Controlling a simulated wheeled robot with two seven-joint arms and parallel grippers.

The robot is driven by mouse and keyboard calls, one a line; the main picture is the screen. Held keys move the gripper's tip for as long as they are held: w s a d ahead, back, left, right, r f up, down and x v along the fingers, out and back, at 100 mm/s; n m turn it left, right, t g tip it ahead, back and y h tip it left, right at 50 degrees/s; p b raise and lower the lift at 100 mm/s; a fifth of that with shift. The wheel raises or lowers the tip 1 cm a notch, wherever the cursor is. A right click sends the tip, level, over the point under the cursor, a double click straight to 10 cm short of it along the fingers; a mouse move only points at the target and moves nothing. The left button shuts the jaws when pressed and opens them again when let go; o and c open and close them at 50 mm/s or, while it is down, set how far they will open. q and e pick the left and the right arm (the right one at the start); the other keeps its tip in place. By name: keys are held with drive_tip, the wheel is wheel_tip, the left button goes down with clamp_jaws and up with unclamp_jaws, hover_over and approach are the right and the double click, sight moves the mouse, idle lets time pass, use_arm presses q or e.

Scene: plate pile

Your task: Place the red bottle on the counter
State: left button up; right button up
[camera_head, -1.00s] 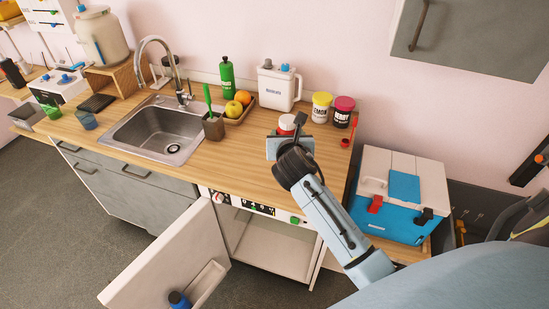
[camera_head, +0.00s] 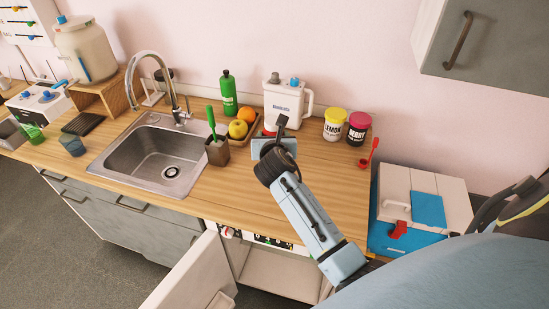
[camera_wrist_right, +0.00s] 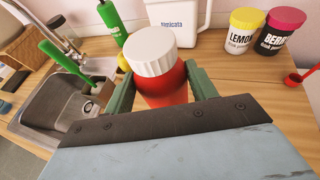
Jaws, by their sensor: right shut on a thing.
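My right gripper (camera_wrist_right: 162,92) is shut on the red bottle (camera_wrist_right: 172,84), which has a white ribbed cap (camera_wrist_right: 150,50) and stands upright between the green fingers in the right wrist view. In the head view the right gripper (camera_head: 273,146) is over the wooden counter (camera_head: 240,196), right of the sink, and mostly hides the bottle. I cannot tell whether the bottle's base touches the counter, as the gripper hides it. My left gripper is not in view.
A white jug (camera_head: 286,100), a lemon jar (camera_head: 333,125) and a berry jar (camera_head: 358,128) stand along the wall. A fruit tray (camera_head: 252,132) and a brush holder (camera_head: 217,152) are left of the gripper. The sink (camera_head: 157,158) lies further left. The counter front is clear.

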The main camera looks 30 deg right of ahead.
drive_tip(key=shift+s+f+b, duration=0.15)
drive_tip(key=shift+f+b, duration=0.4)
drive_tip(key=shift+f, duration=2.25)
drive_tip(key=o, duration=1.7)
drive_tip(key=shift+f, duration=0.1)
drive_tip(key=shift+s+a+r, duration=0.1)
drive_tip(key=shift+r, duration=0.1)
drive_tip(key=p+v, duration=0.1)
drive_tip(key=v, duration=1)
drive_tip(key=shift+s+a+r, duration=0.1)
drive_tip(key=shift+s, duration=0.25)
